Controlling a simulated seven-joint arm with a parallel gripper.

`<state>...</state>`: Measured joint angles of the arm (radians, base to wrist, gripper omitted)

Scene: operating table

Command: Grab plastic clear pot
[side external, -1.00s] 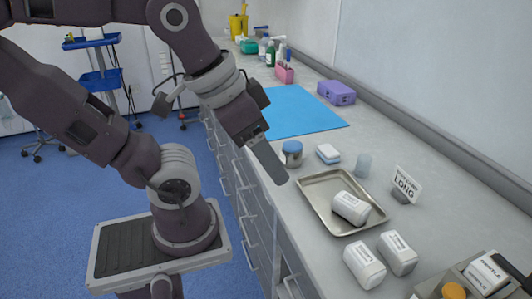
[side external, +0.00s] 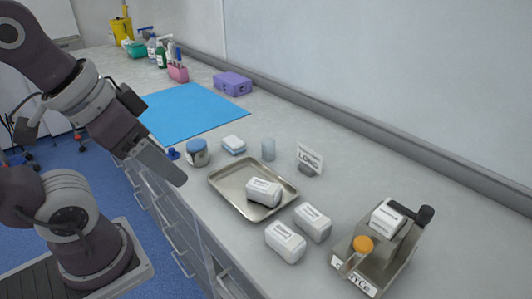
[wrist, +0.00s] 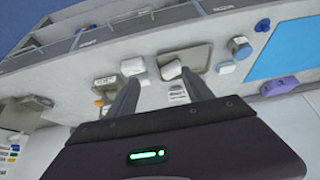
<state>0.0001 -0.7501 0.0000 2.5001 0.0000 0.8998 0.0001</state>
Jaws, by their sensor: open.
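The clear pot (side external: 268,149) is a small translucent cup standing upright on the grey counter, behind the metal tray (side external: 223,194). I cannot make it out in the wrist view. My gripper (side external: 180,180) is left of the tray in the side view, apart from the pot. The wrist view shows my two fingers (wrist: 160,76) spread with nothing held between them.
A blue-lidded jar (side external: 198,153), a sponge (side external: 233,145) and a LONG sign (side external: 310,158) stand near the pot. A holder (side external: 375,255) is at right. A blue mat (side external: 190,112) lies behind.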

